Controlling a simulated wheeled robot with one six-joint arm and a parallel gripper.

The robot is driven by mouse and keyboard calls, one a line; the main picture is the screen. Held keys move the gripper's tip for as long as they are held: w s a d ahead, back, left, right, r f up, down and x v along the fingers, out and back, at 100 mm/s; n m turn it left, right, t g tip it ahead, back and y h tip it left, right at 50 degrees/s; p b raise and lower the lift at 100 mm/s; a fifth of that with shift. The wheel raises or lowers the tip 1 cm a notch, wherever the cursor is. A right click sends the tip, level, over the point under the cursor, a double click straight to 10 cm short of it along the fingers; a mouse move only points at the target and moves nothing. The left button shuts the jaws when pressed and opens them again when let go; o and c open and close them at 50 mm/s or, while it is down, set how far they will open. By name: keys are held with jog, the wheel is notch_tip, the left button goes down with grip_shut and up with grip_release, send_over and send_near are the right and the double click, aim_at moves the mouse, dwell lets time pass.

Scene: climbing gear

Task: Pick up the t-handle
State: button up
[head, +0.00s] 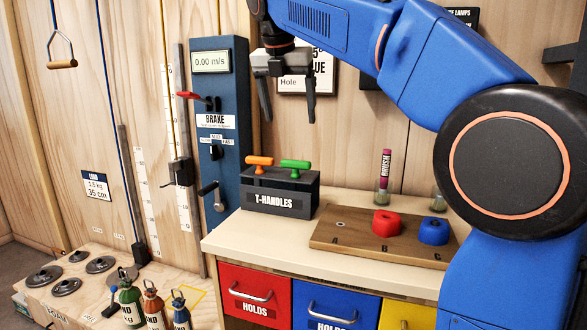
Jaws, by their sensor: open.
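An orange t-handle (260,161) and a green t-handle (296,164) stand upright, side by side, in a dark grey holder (278,202) labelled T-HANDLES on the counter. Only their crossbars and the tops of their stems show; the lower stems are hidden in the holder. My gripper (288,121) points down with its two dark fingers apart and nothing between them. In the picture it hangs above the holder, apart from both handles.
Right of the holder, a wooden board (345,242) on the counter carries a red hold (387,223) and a blue hold (433,231). A blue brake panel (222,110) rises to the left.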

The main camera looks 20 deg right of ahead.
send_near(295, 161)
jog(key=w+f, duration=0.1)
jog(key=d+f, duration=0.1)
jog(key=f, duration=0.1)
jog(key=w+f, duration=0.1)
jog(key=shift+w+d+f, duration=0.15)
jog(key=shift+w+d, duration=0.2)
jog(key=shift+d, duration=0.05)
jog(key=shift+s+a+x, duration=0.1)
jog(key=shift+s+x, duration=0.05)
jog(key=shift+x, duration=1.2)
jog(key=shift+s+a+x, duration=0.1)
jog(key=shift+a+x, duration=0.05)
jog(key=shift+x, duration=1.2)
jog(key=shift+f, duration=0.1)
jog(key=c, duration=1)
